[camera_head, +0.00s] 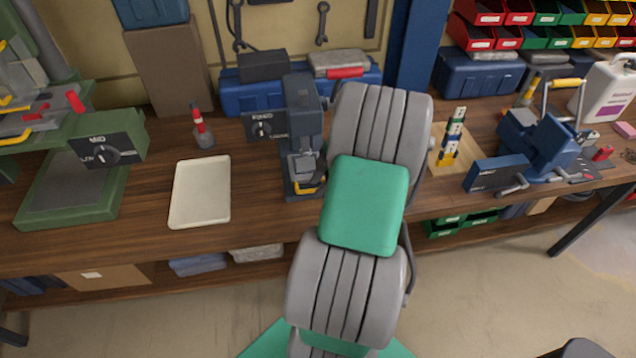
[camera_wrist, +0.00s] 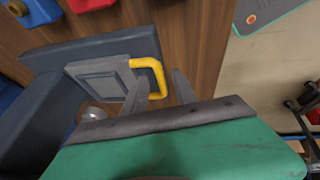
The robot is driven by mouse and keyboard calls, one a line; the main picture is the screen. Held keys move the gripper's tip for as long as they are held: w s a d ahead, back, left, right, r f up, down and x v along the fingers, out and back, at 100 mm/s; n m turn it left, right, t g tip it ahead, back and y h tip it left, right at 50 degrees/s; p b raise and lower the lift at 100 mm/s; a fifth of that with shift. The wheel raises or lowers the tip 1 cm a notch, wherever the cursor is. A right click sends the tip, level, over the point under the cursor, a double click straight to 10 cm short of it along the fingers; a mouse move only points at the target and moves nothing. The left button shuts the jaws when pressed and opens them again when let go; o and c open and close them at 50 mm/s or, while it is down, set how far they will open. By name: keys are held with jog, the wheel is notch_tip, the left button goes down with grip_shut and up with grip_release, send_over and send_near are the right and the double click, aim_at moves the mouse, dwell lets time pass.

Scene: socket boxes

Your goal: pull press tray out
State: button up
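The middle press (camera_head: 303,115) is dark blue-grey and stands on the bench. Its tray, with a yellow handle (camera_head: 308,186), sits low at its front. In the wrist view the press tray (camera_wrist: 105,78) is a grey plate lying within the dark blue base (camera_wrist: 80,48), with the yellow handle (camera_wrist: 158,72) sticking out. My gripper (camera_wrist: 161,76) is open, its two grey fingers apart, with part of the handle showing between the tips. I cannot tell whether they touch it. In the head view my arm hides the gripper.
A cream empty tray (camera_head: 200,192) lies left of the press. A green machine (camera_head: 80,170) stands further left and a red-topped bottle (camera_head: 202,130) behind. A blue lever press (camera_head: 540,145) and a block stack (camera_head: 452,140) are on the right. Open floor lies in front of the bench.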

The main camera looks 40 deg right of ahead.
jog(key=shift+c, duration=0.4)
grip_shut()
dwell(1.0)
